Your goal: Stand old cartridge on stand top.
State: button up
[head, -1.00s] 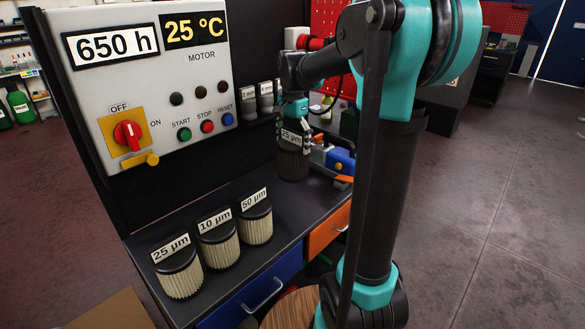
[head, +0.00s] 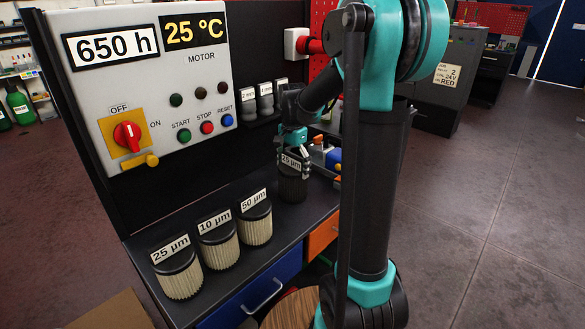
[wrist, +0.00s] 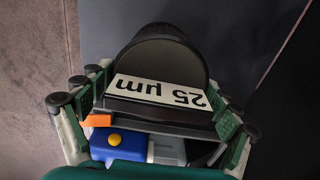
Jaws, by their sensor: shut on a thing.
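The old cartridge (head: 292,188) is a dark, dirty cylinder with a black cap and a white "25 µm" label. My gripper (head: 293,160) is shut on it around the cap end. In the head view it is upright, over or on the dark stand top (head: 312,212); I cannot tell whether its base touches. In the wrist view the cartridge (wrist: 160,58) sits between the green-padded fingers of my gripper (wrist: 158,105), its label facing the camera upside down.
Clean pale cartridges labelled 25 µm (head: 180,275), 10 µm (head: 220,248) and 50 µm (head: 256,226) stand in a row at the front left. A control panel (head: 150,90) rises behind them. Small labelled cups (head: 265,103) line a shelf. A blue device (head: 333,160) lies beyond the gripper.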

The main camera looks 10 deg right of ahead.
jog(key=o, duration=1.6)
jog(key=shift+f, duration=0.1)
jog(key=shift+o, duration=0.2)
notch_tip(320, 180, up, 12)
jog(key=s+d+f+n+t, duration=0.2)
jog(key=s+f+n, duration=0.3)
jog(key=s+f, duration=0.5)
jog(key=s+d+f+n+t, duration=0.1)
jog(key=s+f+n, duration=0.4)
jog(key=s+f, duration=0.6)
jog(key=shift+s+d+f+n+t, duration=0.2)
jog(key=shift+s+d+n+t, duration=0.2)
jog(key=shift+s+t, duration=0.25)
